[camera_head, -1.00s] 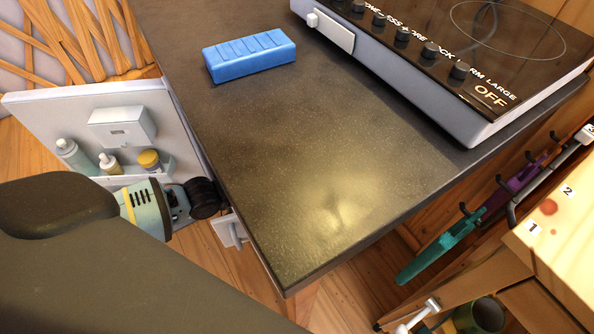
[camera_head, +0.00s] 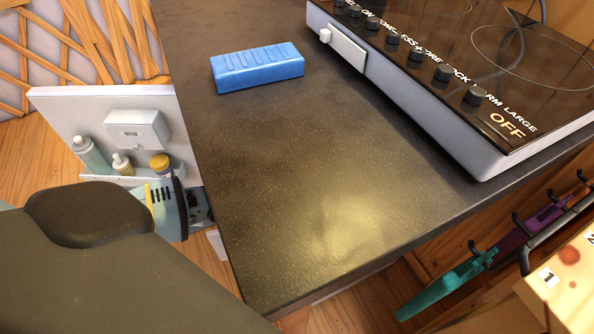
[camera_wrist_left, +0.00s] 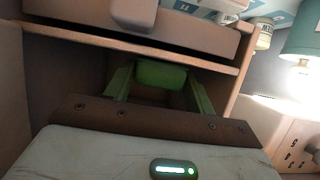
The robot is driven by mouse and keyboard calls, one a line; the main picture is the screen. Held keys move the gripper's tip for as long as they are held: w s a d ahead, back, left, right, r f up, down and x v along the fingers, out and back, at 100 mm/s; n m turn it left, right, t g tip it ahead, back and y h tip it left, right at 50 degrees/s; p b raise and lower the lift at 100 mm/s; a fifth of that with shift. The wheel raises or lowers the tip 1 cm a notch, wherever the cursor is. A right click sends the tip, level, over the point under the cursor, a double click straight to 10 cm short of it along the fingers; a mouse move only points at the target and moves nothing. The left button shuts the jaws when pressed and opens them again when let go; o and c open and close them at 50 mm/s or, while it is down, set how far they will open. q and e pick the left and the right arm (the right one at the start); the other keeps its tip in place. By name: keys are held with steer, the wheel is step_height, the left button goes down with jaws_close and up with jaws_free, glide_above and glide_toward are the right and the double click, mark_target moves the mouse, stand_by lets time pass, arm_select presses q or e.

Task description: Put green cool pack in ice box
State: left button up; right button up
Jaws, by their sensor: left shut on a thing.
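In the left wrist view, my left gripper (camera_wrist_left: 160,88) is shut on a small green block that looks like the green cool pack (camera_wrist_left: 160,74). The pack sits between the two finger tips, and its far side is hidden. The gripper is inside or at the mouth of a dim compartment, below a pinkish shelf edge (camera_wrist_left: 130,43). In the head view, my left arm reaches down beside the counter, and its gripper is hidden by the counter. No ice box can be clearly made out. My right gripper is in neither view.
A blue ridged block (camera_head: 257,68) lies on the dark counter (camera_head: 300,190). A stove (camera_head: 440,90) stands at its right. An open white door (camera_head: 60,105) with bottles is left of the counter. Tools hang at the lower right. The counter's front is clear.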

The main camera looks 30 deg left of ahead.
arm_select(q)
steer(key=o, duration=1)
steer(key=shift+o, duration=1)
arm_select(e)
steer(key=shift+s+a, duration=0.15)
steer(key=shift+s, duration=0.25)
